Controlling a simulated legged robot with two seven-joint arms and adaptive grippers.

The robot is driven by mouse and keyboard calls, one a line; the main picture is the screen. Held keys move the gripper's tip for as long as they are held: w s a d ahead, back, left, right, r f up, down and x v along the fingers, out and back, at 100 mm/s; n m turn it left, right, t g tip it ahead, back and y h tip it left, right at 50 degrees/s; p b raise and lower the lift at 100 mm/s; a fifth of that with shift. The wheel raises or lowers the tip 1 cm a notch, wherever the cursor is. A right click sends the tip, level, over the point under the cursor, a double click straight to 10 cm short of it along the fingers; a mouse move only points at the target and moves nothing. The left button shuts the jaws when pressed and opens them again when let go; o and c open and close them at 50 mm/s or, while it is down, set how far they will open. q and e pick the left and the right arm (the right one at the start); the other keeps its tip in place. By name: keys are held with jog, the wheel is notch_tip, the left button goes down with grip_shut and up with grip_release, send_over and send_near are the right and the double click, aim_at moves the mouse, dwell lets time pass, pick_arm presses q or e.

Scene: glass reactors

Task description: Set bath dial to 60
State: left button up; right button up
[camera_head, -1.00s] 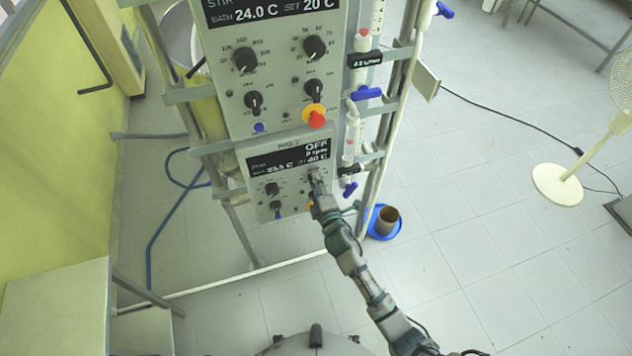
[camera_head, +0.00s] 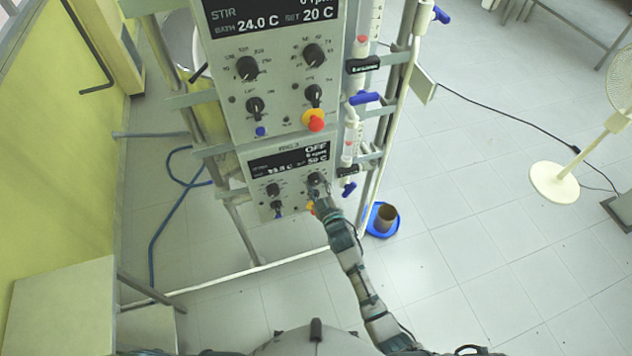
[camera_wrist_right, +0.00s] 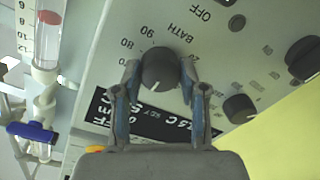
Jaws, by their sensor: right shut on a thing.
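The bath dial is a round dark knob with a white pointer line; it shows in the right wrist view (camera_wrist_right: 160,70) beside the word BATH and a printed number scale. My right gripper (camera_wrist_right: 160,78) has its two fingers on either side of this knob and is shut on it. In the head view my right gripper (camera_head: 319,187) is at the upper right of the lower control panel (camera_head: 262,208), hiding part of the dial. The panel's dark display (camera_head: 288,162) reads OFF, and its set value looks like 50 C. My left gripper is not in view.
An upper control panel (camera_head: 280,105) with several knobs and a red-yellow button (camera_head: 314,120) stands above. Glass tubes with blue valves (camera_head: 364,98) are right of the panels. A blue tray with a brown pot (camera_head: 386,220) sits on the floor.

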jog(key=shift+s+f+m+p, duration=0.1)
jog(key=shift+f+m+p, duration=0.15)
jog(key=shift+m, duration=0.6)
jog(key=shift+s+f+m+p, duration=0.1)
jog(key=shift+f+m+p, duration=0.1)
jog(key=shift+m, duration=0.65)
jog(key=shift+f, duration=0.1)
jog(key=o, duration=0.9)
jog(key=shift+c, duration=0.2)
jog(key=shift+o, duration=1.4)
jog(key=shift+w, duration=0.1)
jog(key=shift+w+r, duration=0.1)
jog(key=shift+r, duration=0.2)
jog(key=v, duration=1.2)
